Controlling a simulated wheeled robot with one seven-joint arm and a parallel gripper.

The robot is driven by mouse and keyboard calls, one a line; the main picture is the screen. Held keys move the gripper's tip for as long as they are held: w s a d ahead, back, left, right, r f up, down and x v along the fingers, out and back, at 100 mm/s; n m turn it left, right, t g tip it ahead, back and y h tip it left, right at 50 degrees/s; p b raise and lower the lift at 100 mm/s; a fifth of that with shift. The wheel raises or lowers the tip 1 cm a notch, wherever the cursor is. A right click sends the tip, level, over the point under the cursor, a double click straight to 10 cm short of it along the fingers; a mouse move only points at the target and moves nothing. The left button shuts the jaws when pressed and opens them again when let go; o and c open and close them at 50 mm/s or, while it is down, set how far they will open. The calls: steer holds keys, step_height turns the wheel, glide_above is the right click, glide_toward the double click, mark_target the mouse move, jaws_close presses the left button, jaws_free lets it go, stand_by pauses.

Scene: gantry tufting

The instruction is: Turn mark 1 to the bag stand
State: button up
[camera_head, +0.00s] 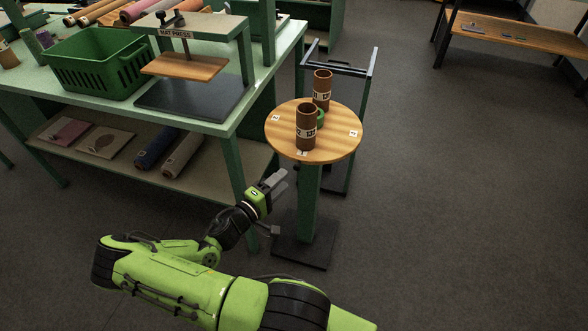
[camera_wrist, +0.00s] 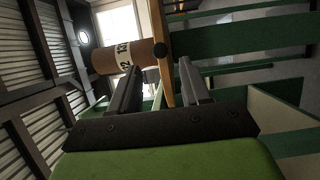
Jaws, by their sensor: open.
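A round wooden turntable top (camera_head: 287,137) sits on a green post with a dark base. Small white marks show near its rim at left, right and front; their numbers are too small to read. Two brown tubes with white labels, a front tube (camera_head: 306,128) and a rear tube (camera_head: 322,90), stand on it beside a green piece. A dark-framed stand (camera_head: 368,66), perhaps the bag stand, is behind it. My gripper (camera_head: 277,204) is open and empty, low at the front left of the top.
A green workbench (camera_head: 225,128) stands at left, with a green basket (camera_head: 98,62), a mat press (camera_head: 186,66) and a lower shelf of rolls. A wooden bench (camera_head: 515,33) is at upper right. The floor right of the turntable is clear.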

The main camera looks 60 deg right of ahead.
mark_target(296, 169)
steer(key=b+x, duration=0.1)
steer(key=x, duration=0.6)
steer(key=shift+s+d, duration=0.15)
steer(key=shift+d, duration=0.25)
jaws_close()
